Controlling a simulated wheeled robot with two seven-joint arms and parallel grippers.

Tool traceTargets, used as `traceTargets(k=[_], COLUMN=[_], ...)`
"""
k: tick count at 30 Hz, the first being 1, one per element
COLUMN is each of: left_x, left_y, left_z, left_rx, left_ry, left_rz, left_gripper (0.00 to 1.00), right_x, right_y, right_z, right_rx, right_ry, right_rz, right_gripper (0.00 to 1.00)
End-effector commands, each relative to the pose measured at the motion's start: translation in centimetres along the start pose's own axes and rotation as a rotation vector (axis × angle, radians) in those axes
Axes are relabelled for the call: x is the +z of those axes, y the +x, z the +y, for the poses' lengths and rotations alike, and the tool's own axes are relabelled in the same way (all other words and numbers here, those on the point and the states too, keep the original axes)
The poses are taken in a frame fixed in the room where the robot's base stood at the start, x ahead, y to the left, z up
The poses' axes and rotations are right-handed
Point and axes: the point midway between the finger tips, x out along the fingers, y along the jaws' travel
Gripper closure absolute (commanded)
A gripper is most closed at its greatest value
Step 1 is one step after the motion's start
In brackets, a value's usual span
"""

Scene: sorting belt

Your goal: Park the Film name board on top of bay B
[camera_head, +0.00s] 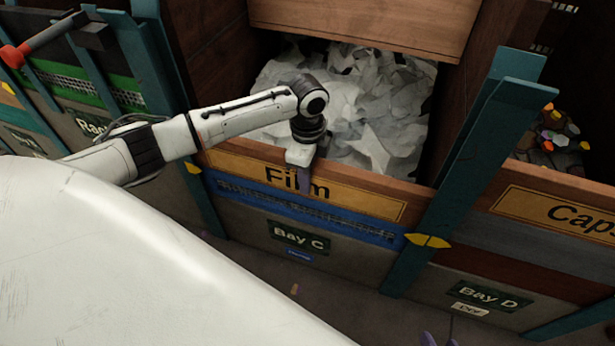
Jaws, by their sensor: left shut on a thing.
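The Film name board (350,199) is an orange-yellow strip with black lettering along the upper front of the bay marked Bay C (300,237). I cannot tell whether the board is clear of the bay front. To the left, a partly covered green label (88,120) marks the neighbouring bay, apparently bay B. Purple tips at the bottom edge look like my right gripper (438,340); its opening is unclear.
Pale crumpled film (385,110) fills the bay behind the board. Teal posts (465,165) divide the bays. The Caps board (560,212) is on Bay D (487,296) at right. A red-ended lever (40,42) sticks out at upper left.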

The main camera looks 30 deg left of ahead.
Motion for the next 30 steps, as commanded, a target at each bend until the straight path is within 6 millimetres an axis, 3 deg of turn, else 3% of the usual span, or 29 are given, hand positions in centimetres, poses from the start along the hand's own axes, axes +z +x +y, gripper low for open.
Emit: traceTargets(k=[22, 23, 26, 30], left_x=[-0.05, -0.05, -0.05, -0.06], left_y=[-0.03, -0.03, -0.03, -0.03], left_z=[0.01, 0.01, 0.01, 0.01], left_rx=[0.0, 0.0, 0.0, 0.0], left_ry=[0.0, 0.0, 0.0, 0.0], left_rz=[0.001, 0.001, 0.001, 0.002], left_gripper=[1.0, 0.83, 1.0, 1.0], right_x=[0.08, 0.08, 0.09, 0.1], right_y=[0.02, 0.02, 0.02, 0.02], right_z=[-0.03, -0.03, -0.03, -0.03], right_rx=[-0.001, -0.001, -0.001, -0.001], right_ry=[0.0, 0.0, 0.0, 0.0], right_rz=[-0.002, -0.002, -0.002, -0.003], right_gripper=[0.69, 0.69, 0.69, 0.69])
